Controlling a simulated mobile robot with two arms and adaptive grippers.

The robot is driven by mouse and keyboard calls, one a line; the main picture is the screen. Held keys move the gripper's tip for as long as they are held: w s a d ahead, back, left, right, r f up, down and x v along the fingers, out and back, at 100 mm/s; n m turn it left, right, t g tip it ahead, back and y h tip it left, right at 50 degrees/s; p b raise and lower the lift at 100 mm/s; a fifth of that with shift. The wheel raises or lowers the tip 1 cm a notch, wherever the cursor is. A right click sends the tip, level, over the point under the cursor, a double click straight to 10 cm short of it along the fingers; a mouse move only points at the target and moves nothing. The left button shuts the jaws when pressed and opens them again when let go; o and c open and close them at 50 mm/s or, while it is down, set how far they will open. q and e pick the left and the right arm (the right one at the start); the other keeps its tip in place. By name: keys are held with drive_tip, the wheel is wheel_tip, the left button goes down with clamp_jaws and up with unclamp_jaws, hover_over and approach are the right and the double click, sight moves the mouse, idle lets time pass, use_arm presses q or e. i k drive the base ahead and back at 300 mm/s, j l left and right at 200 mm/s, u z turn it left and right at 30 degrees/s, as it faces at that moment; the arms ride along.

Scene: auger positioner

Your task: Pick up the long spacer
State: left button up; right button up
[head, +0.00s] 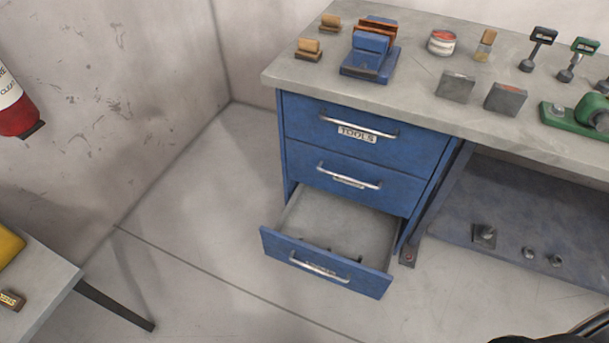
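I cannot pick out the long spacer with certainty. The open bottom drawer (325,270) of the blue cabinet holds a few small dark pieces (358,259) near its front, partly hidden by the front panel. Several small metal parts stand on the lower shelf at right: a squarish one (485,235) and two small round ones (528,252). They are too small to name. Neither of my grippers is in view.
The grey workbench top (410,85) carries a blue vise (371,50), grey blocks (456,86), a tin (441,42) and green tooling (592,115). A small table (48,285) stands at lower left. The floor between is clear; the open drawer juts into it.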

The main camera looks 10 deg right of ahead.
sight(485, 234)
drive_tip(key=l+z, duration=0.1)
drive_tip(key=z, duration=1.85)
